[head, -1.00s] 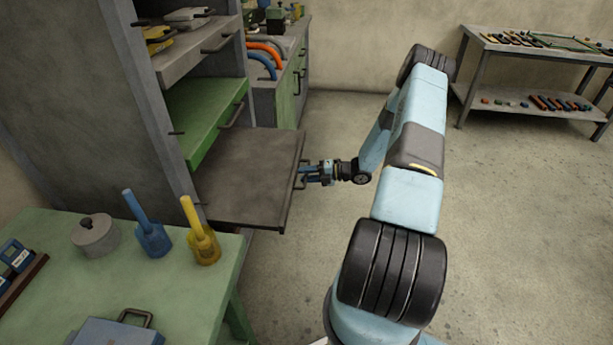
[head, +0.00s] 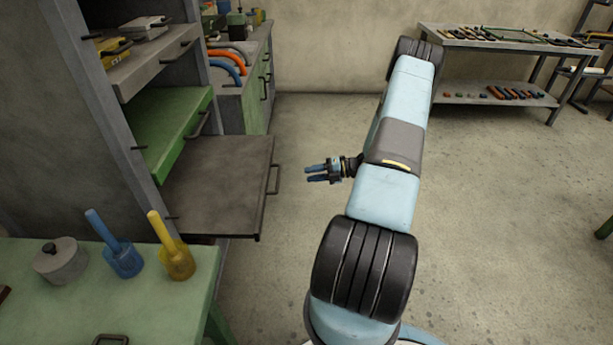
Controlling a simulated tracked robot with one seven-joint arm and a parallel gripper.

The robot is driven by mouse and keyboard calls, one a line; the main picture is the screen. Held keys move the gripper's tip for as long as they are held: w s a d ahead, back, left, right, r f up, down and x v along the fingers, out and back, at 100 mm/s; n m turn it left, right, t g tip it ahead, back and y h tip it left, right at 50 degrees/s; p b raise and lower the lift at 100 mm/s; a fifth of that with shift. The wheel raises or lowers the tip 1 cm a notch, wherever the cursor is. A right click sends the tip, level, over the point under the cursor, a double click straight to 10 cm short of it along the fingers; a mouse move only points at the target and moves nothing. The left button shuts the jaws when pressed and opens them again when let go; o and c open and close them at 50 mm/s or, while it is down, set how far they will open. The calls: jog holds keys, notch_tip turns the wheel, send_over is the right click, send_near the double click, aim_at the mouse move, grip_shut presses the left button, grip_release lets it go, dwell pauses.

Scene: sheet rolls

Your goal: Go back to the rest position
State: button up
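My gripper (head: 312,174) is at the end of my light blue arm, in the middle of the head view. Its two blue fingers point left and are apart, with nothing between them. It hangs over the concrete floor, to the right of a pulled-out dark grey drawer (head: 215,180) and clear of the drawer's handle (head: 273,179). The drawer belongs to a grey cabinet (head: 62,110) on the left.
Above it are a green drawer (head: 172,128) and a grey drawer (head: 150,62), also out. A green table (head: 60,305) at lower left holds a lidded pot (head: 60,262) and blue and yellow tools. A shelf table (head: 490,45) stands at back right.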

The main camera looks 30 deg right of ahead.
dwell(0.5)
jog(key=s+a+r+n+g+h, duration=0.25)
jog(key=a+r+n, duration=0.4)
jog(key=r, duration=0.45)
jog(key=s+a+r+n+g+h, duration=0.25)
jog(key=a+r+n, duration=0.25)
jog(key=r+n, duration=0.4)
jog(key=s+a+r+n+g+h, duration=0.1)
jog(key=a+r+n+g, duration=0.35)
jog(key=r, duration=0.75)
jog(key=s+a+r+n+t+h, duration=0.3)
jog(key=s+r+n, duration=0.5)
jog(key=s+n, duration=0.3)
jog(key=s+a+r+n+t+h, duration=0.4)
jog(key=s+a+r+n, duration=0.1)
jog(key=s+r+n, duration=0.4)
jog(key=s+n, duration=0.2)
jog(key=s, duration=0.1)
jog(key=shift+s+a+h, duration=0.25)
jog(key=shift+a+h, duration=0.05)
jog(key=shift+a, duration=0.05)
